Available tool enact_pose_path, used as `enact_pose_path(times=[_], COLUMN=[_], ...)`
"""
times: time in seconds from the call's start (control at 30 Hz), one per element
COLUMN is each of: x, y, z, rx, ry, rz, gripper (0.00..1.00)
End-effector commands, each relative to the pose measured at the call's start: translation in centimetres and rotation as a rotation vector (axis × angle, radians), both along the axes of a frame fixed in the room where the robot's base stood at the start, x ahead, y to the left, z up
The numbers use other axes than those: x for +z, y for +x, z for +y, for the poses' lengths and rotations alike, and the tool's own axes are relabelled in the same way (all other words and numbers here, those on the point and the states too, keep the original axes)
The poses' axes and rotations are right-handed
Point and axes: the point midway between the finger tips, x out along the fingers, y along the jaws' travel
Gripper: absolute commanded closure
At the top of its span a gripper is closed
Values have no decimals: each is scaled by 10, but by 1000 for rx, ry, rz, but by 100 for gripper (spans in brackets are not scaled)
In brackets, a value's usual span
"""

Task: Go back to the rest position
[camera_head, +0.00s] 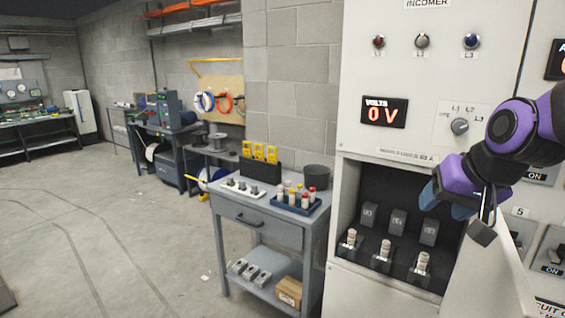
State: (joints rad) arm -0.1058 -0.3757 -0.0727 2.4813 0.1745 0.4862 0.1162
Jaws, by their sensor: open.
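My gripper (484,222) is at the right, on my purple and black arm (512,130). It hangs in front of the right side of a light grey electrical cabinet (365,60). Its jaws are open and nothing shows between them. To its left is an open recess (375,187) in the cabinet with a dark interior. Three pale cylindrical fuses (384,250) stand in a row on its lower holders, with dark blocks above them. My arm hides part of the cabinet's right side.
Workbenches line the back. The concrete floor (110,215) at left is clear.

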Motion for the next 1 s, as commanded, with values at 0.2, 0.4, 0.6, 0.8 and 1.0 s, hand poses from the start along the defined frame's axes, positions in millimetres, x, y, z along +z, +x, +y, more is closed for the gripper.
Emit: enact_pose_path(times=[0.2,0.4,0.6,0.8,1.0], x=[29,39,42,42,42], y=[-67,-116,-137,-138,-138], z=[-10,-19,-22,-23,-23], rx=[92,142,158,160,160], ry=[-98,-186,-225,-229,-228], rz=[23,55,74,76,76], gripper=[44,44,44,44,44])
